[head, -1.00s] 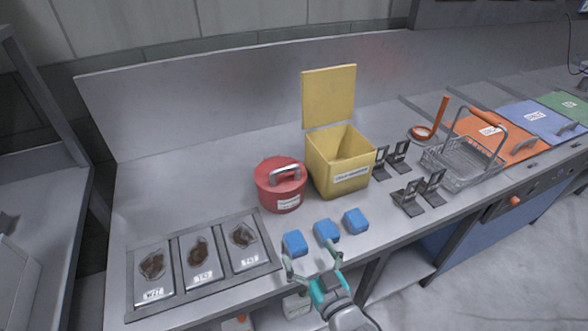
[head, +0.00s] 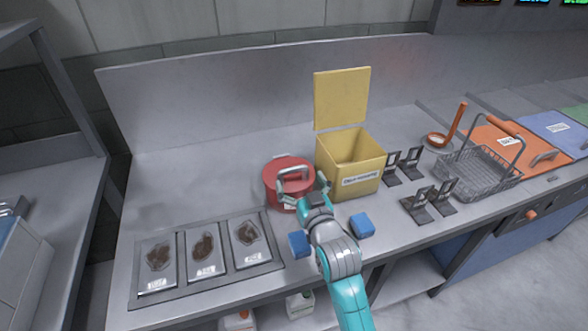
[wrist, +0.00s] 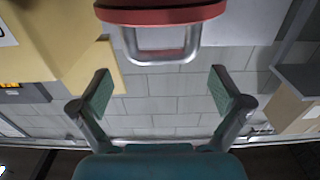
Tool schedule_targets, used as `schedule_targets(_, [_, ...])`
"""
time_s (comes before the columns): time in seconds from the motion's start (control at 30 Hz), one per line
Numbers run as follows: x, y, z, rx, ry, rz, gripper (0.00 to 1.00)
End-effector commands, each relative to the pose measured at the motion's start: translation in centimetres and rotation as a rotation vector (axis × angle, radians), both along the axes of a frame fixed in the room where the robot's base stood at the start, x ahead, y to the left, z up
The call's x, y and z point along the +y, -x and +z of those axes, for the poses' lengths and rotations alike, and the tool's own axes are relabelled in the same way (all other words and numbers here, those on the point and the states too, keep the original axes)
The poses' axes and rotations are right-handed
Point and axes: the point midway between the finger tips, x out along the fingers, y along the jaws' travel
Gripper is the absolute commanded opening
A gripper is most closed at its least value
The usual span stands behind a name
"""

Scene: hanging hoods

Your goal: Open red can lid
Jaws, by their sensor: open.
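The red can (head: 272,182) stands on the steel counter with its lid on, and a silver handle (head: 291,173) rises from the lid. My gripper (head: 304,186) is open at the can's near side, close to the handle and in front of part of the can. In the wrist view the red lid (wrist: 160,14) shows at the top edge with its silver handle (wrist: 160,57) below it. The fingers of my gripper (wrist: 160,92) are spread wide to either side of the handle, apart from it. Nothing is between the fingers.
An open yellow box (head: 349,165) stands right of the can. Blue blocks (head: 361,225) lie in front, partly hidden by my arm. A tray with several pouches (head: 205,254) is at left. Black stands (head: 402,165) and a wire basket (head: 478,177) are at right.

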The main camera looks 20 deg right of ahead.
Motion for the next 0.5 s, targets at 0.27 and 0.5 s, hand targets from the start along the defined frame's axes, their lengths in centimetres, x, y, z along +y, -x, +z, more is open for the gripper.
schedule_targets(0.27, [0.0, -3.8, 0.0, 0.0, 0.0, 0.0, 1.0])
schedule_targets(0.5, [0.0, -4.8, 0.0, -0.001, 0.0, 0.0, 1.0])
